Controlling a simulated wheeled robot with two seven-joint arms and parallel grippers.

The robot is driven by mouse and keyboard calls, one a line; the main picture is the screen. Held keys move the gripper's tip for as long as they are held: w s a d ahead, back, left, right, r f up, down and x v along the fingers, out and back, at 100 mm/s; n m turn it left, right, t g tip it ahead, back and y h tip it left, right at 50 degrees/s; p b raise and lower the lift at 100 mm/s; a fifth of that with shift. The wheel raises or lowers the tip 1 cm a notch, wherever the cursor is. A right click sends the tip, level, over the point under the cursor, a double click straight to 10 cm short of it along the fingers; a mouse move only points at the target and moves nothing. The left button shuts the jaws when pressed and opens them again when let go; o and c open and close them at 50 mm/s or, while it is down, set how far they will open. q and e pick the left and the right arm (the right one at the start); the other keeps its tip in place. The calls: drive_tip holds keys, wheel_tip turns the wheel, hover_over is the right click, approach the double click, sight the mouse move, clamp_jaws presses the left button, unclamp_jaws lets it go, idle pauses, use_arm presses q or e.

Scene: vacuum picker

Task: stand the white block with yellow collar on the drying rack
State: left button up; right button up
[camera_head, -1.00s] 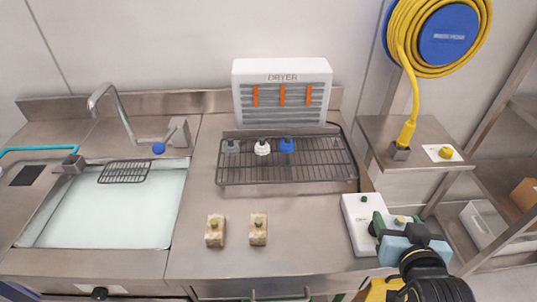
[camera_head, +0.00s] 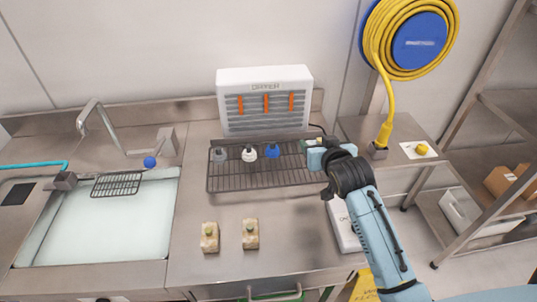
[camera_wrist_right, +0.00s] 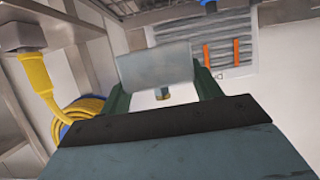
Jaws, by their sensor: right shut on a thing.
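My right gripper (camera_head: 312,146) is over the right end of the dark wire drying rack (camera_head: 225,184), in front of the dryer. In the right wrist view its green fingers (camera_wrist_right: 155,85) are shut on a pale grey-white block (camera_wrist_right: 155,65). A grey piece (camera_head: 219,155), a white piece (camera_head: 249,154) and a blue piece (camera_head: 272,152) stand along the rack's back. My left gripper is not in view.
The white dryer (camera_head: 264,100) stands behind the rack. Two beige blocks (camera_head: 209,237) (camera_head: 250,234) sit on the counter in front. A white device (camera_head: 345,228) is partly behind my right arm. The sink (camera_head: 100,230) is at left; a hose reel (camera_head: 415,40) hangs at right.

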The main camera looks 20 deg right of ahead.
drive_tip(key=shift+w+d+f+m, duration=0.15)
drive_tip(key=shift+w+d, duration=0.15)
drive_tip(key=shift+d, duration=0.15)
drive_tip(key=shift+w+d+m, duration=0.15)
drive_tip(key=shift+w+d, duration=0.15)
drive_tip(key=shift+d, duration=0.15)
hover_over(317, 173)
wheel_tip(317, 173, down, 4)
drive_tip(key=shift+f, duration=0.2)
drive_tip(key=shift+f+b, duration=0.55)
drive_tip(key=shift+f, duration=1.6)
drive_tip(key=shift+f, duration=0.15)
drive_tip(key=o, duration=1.1)
